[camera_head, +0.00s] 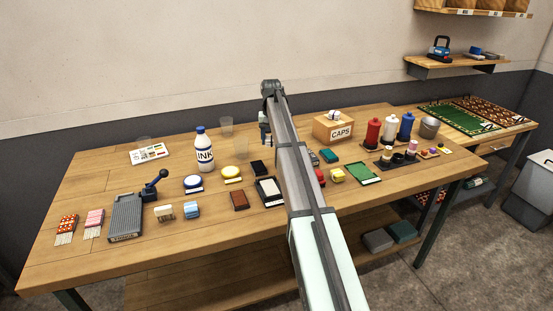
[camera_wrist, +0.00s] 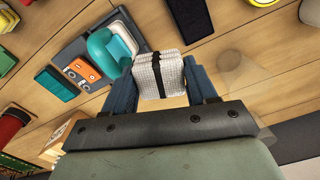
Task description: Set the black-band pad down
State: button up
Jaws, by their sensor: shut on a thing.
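In the head view my gripper (camera_head: 265,132) is over the back middle of the table (camera_head: 95,185), partly behind my arm, and the pad cannot be made out there.
In the wrist view a teal rounded thing (camera_wrist: 107,48) on a dark tray lies close left of the pad. A clear glass (camera_wrist: 238,70) stands to its right. The CAPS box (camera_head: 333,127) and INK bottle (camera_head: 204,150) flank my arm. Bare wood shows at the back left.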

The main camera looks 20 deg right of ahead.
jog(key=n, duration=0.2)
send_over(270, 159)
jog(key=shift+n, duration=0.8)
jog(key=shift+w+f, duration=0.1)
jog(key=shift+f, duration=4.65)
jog(key=shift+f, duration=0.15)
jog(key=o, duration=0.7)
jog(key=shift+o, duration=0.2)
notch_tip(270, 159, up, 12)
jog(key=shift+f, duration=0.15)
jog(key=shift+o, duration=0.7)
jog(key=shift+r, duration=0.3)
